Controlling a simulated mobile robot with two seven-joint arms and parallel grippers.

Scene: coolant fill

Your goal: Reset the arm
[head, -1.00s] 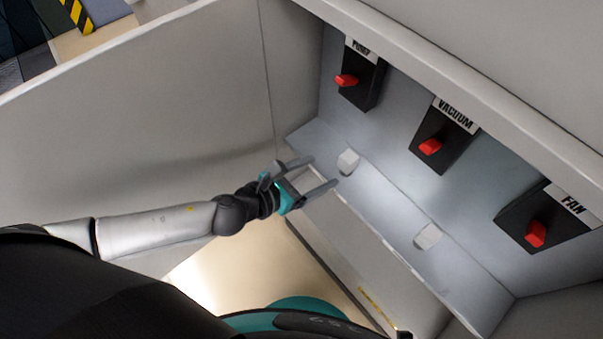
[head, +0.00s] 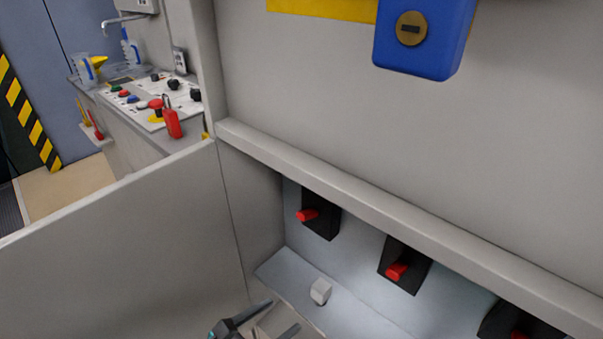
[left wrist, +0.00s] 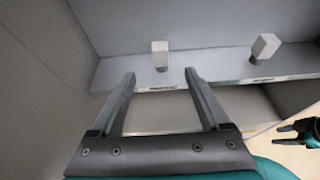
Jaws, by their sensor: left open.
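My left gripper (head: 284,315) is at the bottom edge of the head view, inside the open cabinet, cut off by the frame. In the left wrist view its two fingers (left wrist: 158,82) are apart with nothing between them. Their tips point at a shelf (left wrist: 215,70) and stop short of a small white block (left wrist: 160,52) on a dark stub. The same block (head: 321,291) shows in the head view just beyond the fingertips. A dark and teal gripper, apparently my right one (left wrist: 298,131), shows at the right edge of the wrist view; its jaws are unclear.
Black switches with red levers (head: 397,271) line the cabinet's back wall. A second white block (left wrist: 265,46) stands on the shelf. A blue padlock-like box (head: 425,38) hangs above. A grey side panel (head: 120,250) is at left, with a control panel (head: 150,105) beyond.

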